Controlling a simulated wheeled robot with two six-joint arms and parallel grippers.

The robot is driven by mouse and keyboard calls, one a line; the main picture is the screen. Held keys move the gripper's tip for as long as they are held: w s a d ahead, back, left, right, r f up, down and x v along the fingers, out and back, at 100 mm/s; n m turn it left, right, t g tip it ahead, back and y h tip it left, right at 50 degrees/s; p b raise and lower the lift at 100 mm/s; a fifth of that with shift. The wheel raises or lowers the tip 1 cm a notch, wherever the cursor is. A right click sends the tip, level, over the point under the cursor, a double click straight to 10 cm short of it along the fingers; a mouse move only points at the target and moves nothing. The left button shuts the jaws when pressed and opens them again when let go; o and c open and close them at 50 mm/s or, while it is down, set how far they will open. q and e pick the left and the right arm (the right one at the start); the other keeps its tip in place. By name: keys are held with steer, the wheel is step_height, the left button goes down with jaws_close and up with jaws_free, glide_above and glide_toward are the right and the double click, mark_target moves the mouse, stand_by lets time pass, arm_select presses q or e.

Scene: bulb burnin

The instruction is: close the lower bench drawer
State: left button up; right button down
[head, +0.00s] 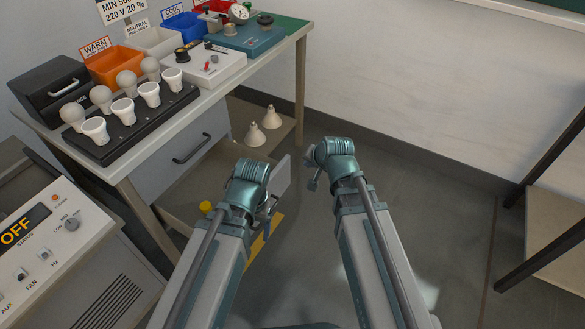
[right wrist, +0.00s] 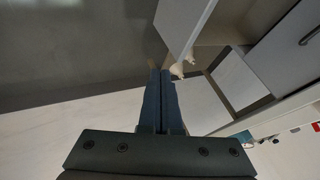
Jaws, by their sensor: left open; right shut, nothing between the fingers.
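The bench's drawer front with a dark handle (head: 193,148) sits flush under the top at the left. A pale grey panel (head: 284,174) stands out near the floor beside my left gripper; it looks like the pulled-out lower drawer's front, but my left wrist hides much of it. A grey panel also shows in the right wrist view (right wrist: 186,22). My left gripper (head: 270,208) is open, close to the pale panel; contact cannot be told. My right gripper (head: 312,178) is shut and empty, to the right of the panel; its fingers show in the right wrist view (right wrist: 160,85).
Two pale bulbs (head: 263,126) stand on the wooden surface below the bench. The bench top holds a black rack (head: 130,137) of bulbs and several bins. A control console (head: 50,245) is at the left. Floor is clear right of my right arm, up to a dark-framed shelf (head: 552,215).

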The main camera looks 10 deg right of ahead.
steer(key=b, duration=0.8)
glide_toward(287, 165)
step_height(287, 165, down, 4)
steer(key=d, duration=0.3)
arm_select(q)
step_height(287, 165, down, 8)
arm_select(e)
steer(key=shift+w+a+r, duration=0.1)
steer(key=shift+w+a, duration=0.65)
steer(key=shift+a, duration=0.15)
steer(key=shift+w+a+r, duration=0.1)
steer(key=shift+w+a, duration=0.6)
steer(key=shift+a, duration=0.2)
arm_select(q)
steer(key=shift+a, duration=0.1)
